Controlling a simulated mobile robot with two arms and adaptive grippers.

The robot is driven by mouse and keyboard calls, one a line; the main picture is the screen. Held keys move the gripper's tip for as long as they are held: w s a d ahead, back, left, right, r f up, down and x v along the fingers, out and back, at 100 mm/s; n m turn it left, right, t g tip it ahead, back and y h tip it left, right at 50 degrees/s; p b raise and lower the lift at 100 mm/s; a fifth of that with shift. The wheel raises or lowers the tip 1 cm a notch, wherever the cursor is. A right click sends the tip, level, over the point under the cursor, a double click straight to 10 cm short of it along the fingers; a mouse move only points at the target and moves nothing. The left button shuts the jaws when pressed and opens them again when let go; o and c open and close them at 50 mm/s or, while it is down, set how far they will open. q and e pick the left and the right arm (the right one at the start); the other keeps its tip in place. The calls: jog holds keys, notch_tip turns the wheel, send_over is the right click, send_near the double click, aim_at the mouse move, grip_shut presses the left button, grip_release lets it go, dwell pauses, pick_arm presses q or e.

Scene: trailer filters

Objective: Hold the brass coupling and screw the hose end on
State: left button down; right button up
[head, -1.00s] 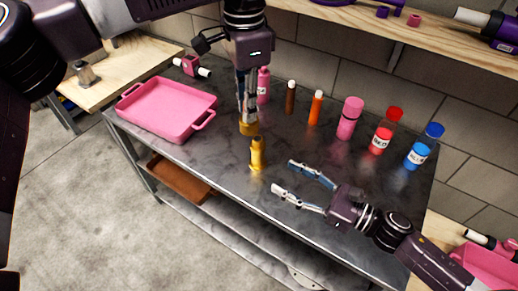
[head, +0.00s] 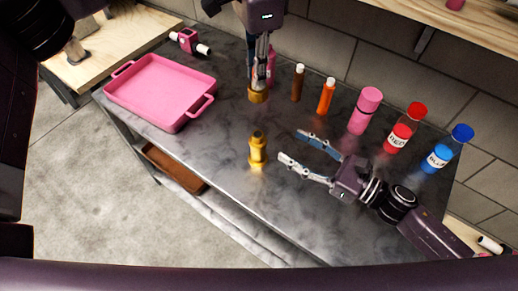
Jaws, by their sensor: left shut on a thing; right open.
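My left gripper (head: 257,86) points down over the table and is shut on a short brass ring-like piece (head: 258,96), held above the tabletop. A taller golden brass fitting (head: 257,152) stands upright on the metal table, below and apart from the held piece. I cannot tell for sure which of the two is the coupling and which is the hose end. My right gripper (head: 290,146) is open and empty, just right of the standing fitting. Its fingers point left towards the fitting, with a small gap in the picture.
A pink tray (head: 150,112) is at the table's left. Along the back stand a brown marker (head: 297,84), an orange marker (head: 326,97), a pink bottle (head: 364,112), a red-capped bottle (head: 405,128) and a blue-capped bottle (head: 446,150). The table's front middle is clear.

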pick_arm(q)
jog(key=shift+s+a+f+b, duration=0.1)
jog(key=shift+s+f+b, duration=0.15)
jog(key=shift+f+b, duration=0.25)
jog(key=shift+s+f+b, duration=0.25)
jog(key=shift+f+b, duration=0.15)
jog(key=shift+f, duration=0.1)
pick_arm(e)
notch_tip(320, 180, down, 2)
jog(key=b, duration=0.5)
send_near(264, 149)
jog(key=shift+w+r, duration=0.2)
jog(key=shift+w, duration=0.05)
pick_arm(q)
jog(key=f, duration=0.6)
jog(key=shift+w+b, duration=0.25)
jog(key=shift+b, duration=0.1)
pick_arm(e)
jog(key=shift+s+f, duration=0.15)
jog(key=shift+f, duration=0.15)
jog(key=shift+a, duration=0.1)
jog(key=x, duration=1.2)
jog(key=shift+c, duration=0.5)
grip_shut()
pick_arm(q)
jog(key=shift+f, duration=2.45)
